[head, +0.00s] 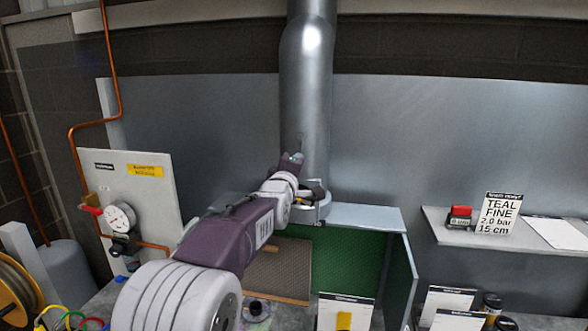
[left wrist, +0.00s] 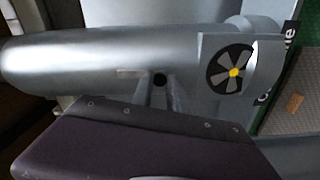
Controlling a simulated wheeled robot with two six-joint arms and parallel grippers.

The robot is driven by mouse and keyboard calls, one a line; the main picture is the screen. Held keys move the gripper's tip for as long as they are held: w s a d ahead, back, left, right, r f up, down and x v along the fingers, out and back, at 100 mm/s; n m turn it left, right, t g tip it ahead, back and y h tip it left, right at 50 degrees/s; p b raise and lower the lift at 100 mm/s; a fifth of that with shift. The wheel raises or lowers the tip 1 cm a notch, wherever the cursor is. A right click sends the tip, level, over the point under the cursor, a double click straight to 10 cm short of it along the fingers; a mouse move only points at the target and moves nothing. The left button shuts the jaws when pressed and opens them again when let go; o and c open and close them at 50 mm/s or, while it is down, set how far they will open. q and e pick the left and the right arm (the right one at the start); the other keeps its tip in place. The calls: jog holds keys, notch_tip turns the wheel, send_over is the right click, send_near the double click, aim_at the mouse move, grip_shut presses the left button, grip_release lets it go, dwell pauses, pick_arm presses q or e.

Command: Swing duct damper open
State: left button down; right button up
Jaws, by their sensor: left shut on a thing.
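My left gripper (head: 292,160) is at the front of the duct's lower part. In the left wrist view its two fingers (left wrist: 158,95) reach the duct beside a dark round spot (left wrist: 160,79), with a short pale bar (left wrist: 130,73) to its left, seemingly the damper handle. The gripper is shut on this handle, though the fingers partly hide the grip. The damper's exact angle cannot be told. My right gripper is not in view.
A fan with a yellow hub (left wrist: 233,72) sits near the duct's base. The booth with green filter (head: 345,262) lies below right. A gauge panel (head: 140,200) with copper pipe stands left. A shelf (head: 450,228) with a sign (head: 498,213) is right.

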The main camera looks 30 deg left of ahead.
pick_arm(q)
jog(key=shift+f, duration=0.1)
dwell(0.3)
jog(key=c, duration=1.3)
grip_release()
jog(key=shift+d, duration=0.1)
jog(key=b+v, duration=0.4)
jog(key=v, duration=0.5)
